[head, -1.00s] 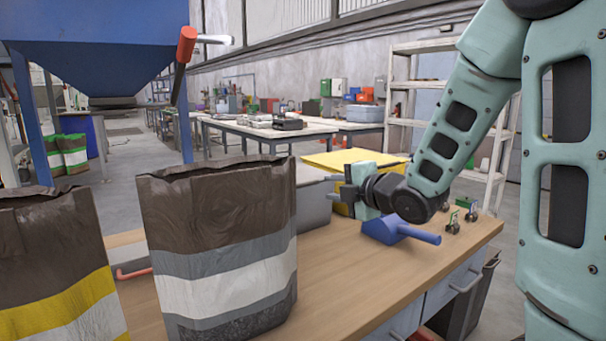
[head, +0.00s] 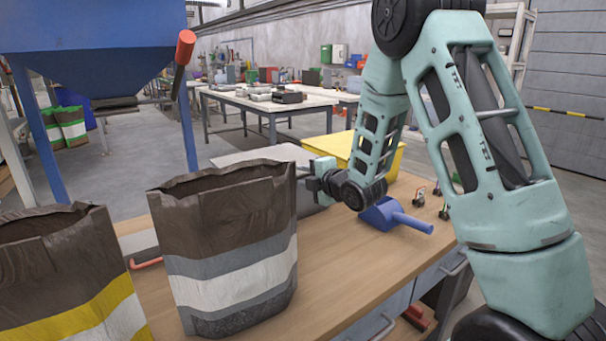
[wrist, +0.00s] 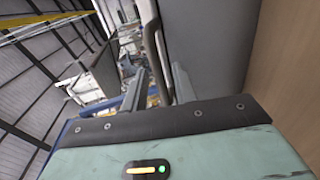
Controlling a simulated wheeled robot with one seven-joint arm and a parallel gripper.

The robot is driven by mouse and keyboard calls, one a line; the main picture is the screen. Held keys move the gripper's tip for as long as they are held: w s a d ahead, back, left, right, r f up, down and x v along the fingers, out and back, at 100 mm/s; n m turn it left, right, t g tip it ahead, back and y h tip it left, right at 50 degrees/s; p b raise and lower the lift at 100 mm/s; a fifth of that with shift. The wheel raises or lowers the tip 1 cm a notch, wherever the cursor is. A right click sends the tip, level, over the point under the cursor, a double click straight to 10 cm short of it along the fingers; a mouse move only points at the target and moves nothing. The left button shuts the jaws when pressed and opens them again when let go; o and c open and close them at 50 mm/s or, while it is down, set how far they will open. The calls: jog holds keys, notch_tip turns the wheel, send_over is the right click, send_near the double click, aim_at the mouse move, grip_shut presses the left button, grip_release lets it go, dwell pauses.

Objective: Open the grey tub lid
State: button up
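The grey tub (head: 306,200) stands on the workbench behind the brown bag, which hides much of it. Its pale grey lid (head: 262,154) looks shut. My gripper (head: 304,173) is at the tub's right side, just below lid height, pointing left; the bag's edge partly hides its tips. In the wrist view the tub's grey wall (wrist: 208,45) fills the upper right. A curved dark grey bar, seemingly the lid handle (wrist: 153,50), runs between the two fingers (wrist: 158,88). The fingers are apart, with visible space around the bar. I cannot tell whether either touches it.
The striped brown bag (head: 228,230) stands in front of the tub, with another bag (head: 65,270) to its left. A yellow tub (head: 340,146) is behind my wrist. A blue scoop (head: 385,213) lies right of my gripper. The front right of the workbench (head: 345,265) is clear.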

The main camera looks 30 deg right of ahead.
jog(key=shift+w+f, duration=0.15)
jog(key=shift+w, duration=0.5)
grip_shut()
jog(key=shift+r, duration=0.2)
